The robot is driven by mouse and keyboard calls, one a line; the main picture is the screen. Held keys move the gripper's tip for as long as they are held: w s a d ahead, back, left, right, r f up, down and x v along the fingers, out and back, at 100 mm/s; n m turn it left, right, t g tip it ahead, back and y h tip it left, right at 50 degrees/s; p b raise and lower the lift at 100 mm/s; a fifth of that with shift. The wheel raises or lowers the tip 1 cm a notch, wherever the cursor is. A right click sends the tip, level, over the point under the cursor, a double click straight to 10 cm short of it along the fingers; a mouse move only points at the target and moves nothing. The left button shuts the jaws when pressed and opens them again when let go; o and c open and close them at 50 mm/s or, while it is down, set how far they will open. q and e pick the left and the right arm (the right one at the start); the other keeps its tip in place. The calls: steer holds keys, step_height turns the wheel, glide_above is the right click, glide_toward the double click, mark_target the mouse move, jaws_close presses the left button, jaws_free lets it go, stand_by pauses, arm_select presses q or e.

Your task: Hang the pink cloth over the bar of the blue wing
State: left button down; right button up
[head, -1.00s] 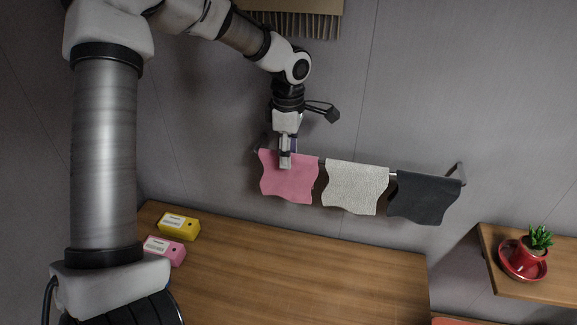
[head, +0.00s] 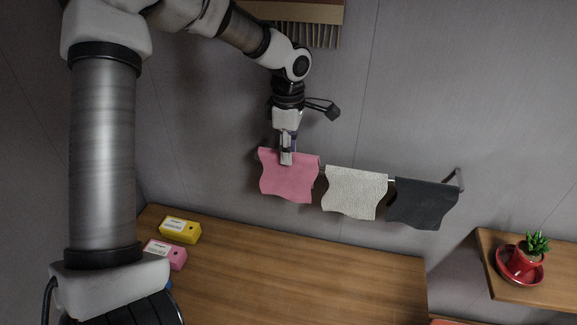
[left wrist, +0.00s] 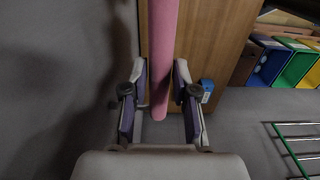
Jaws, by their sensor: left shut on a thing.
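The pink cloth (head: 288,182) hangs at the left end of a wall rail in the head view. My left gripper (head: 286,160) comes down from above and is shut on the cloth's top edge. In the left wrist view the cloth (left wrist: 162,60) shows edge-on as a pink strip between the two fingers of the gripper (left wrist: 161,80). Whether the cloth still touches the rail behind it cannot be told. I cannot make out a blue wing in either view. My right gripper is not in view.
A white cloth (head: 354,193) and a dark grey cloth (head: 422,204) hang on the rail (head: 459,177) to the right. Below are a wooden surface (head: 300,275), yellow (head: 180,229) and pink (head: 165,254) boxes, and a potted plant (head: 527,258). Green bars (left wrist: 290,150) show at right.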

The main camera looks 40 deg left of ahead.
arm_select(q)
steer(key=shift+r+p, duration=2.35)
steer(key=shift+r, duration=1.2)
steer(key=shift+r+p, duration=0.65)
steer(key=shift+r, duration=2.15)
steer(key=shift+f, duration=0.1)
